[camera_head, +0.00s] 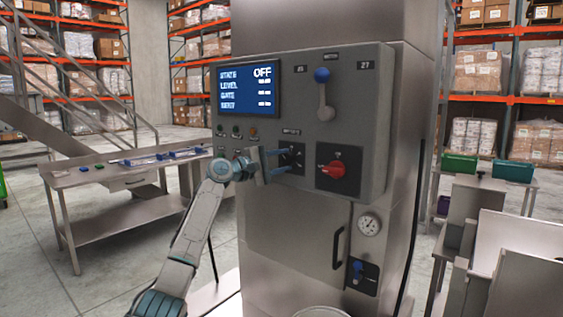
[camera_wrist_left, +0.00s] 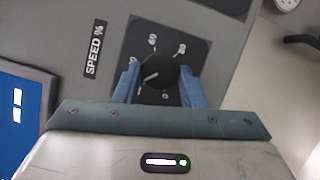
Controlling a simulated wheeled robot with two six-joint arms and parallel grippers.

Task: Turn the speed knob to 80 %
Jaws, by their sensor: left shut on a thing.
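The black speed knob (camera_wrist_left: 158,74) sits on a dark dial plate (camera_wrist_left: 150,40) on the grey control panel, beside a "SPEED %" label (camera_wrist_left: 95,48). The blue fingers of my left gripper (camera_wrist_left: 159,86) are closed on it, one on each side. In the wrist view its white mark points to the lower left, away from the 80 at the upper right; 60 and 0 are also readable. In the head view my left gripper (camera_head: 282,161) reaches the plate from the left and partly hides the knob. My right gripper is not in view.
The display (camera_head: 249,88) reads STATE OFF. A red rotary switch (camera_head: 332,170) sits right of the speed knob, and a lever with a blue ball (camera_head: 322,76) is above it. A steel table (camera_head: 110,182) stands at the left, with a gauge (camera_head: 369,224) below the panel.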

